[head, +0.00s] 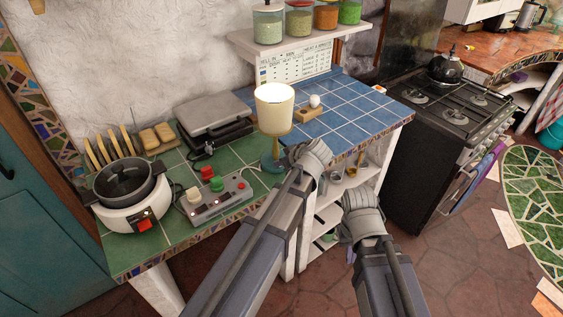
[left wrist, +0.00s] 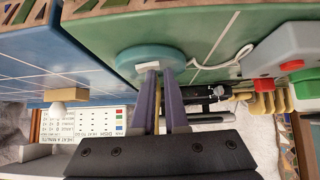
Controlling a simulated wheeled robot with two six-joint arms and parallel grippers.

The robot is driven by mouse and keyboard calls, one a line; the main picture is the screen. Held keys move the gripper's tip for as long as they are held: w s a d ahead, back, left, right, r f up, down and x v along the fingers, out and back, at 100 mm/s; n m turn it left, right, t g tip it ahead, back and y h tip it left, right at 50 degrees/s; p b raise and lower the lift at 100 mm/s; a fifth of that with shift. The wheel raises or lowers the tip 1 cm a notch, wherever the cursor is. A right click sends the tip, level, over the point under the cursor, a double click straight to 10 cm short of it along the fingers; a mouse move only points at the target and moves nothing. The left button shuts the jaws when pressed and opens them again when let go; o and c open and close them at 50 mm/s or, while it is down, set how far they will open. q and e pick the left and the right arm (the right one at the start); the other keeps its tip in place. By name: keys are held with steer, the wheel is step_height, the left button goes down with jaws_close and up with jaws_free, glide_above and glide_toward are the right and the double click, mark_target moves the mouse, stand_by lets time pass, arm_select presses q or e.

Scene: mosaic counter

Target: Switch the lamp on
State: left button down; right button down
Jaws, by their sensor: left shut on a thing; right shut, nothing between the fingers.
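The lamp (head: 274,108) stands on the green-tiled counter near its edge. It has a cream shade, a mustard stem and a teal base. The top of the shade looks bright white, as if lit. My left gripper (head: 292,158) is right beside the base. In the left wrist view, the lamp's round teal base (left wrist: 150,58) carries a small white patch, and the left gripper's purple fingertips (left wrist: 161,73) are against it, shut on part of the lamp. The exact part held is hidden. My right gripper (head: 352,200) is shut and empty, lower right, off the counter.
A grey control box (head: 215,200) with red and green knobs sits left of the lamp. A white cooker (head: 133,212) and a grey press (head: 213,118) stand further left and behind. A wooden block with a white knob (head: 312,106) lies on the blue tiles, which are mostly clear.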

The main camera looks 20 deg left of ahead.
arm_select(q)
steer(key=shift+s+d+f, duration=0.15)
steer(key=shift+f, duration=0.1)
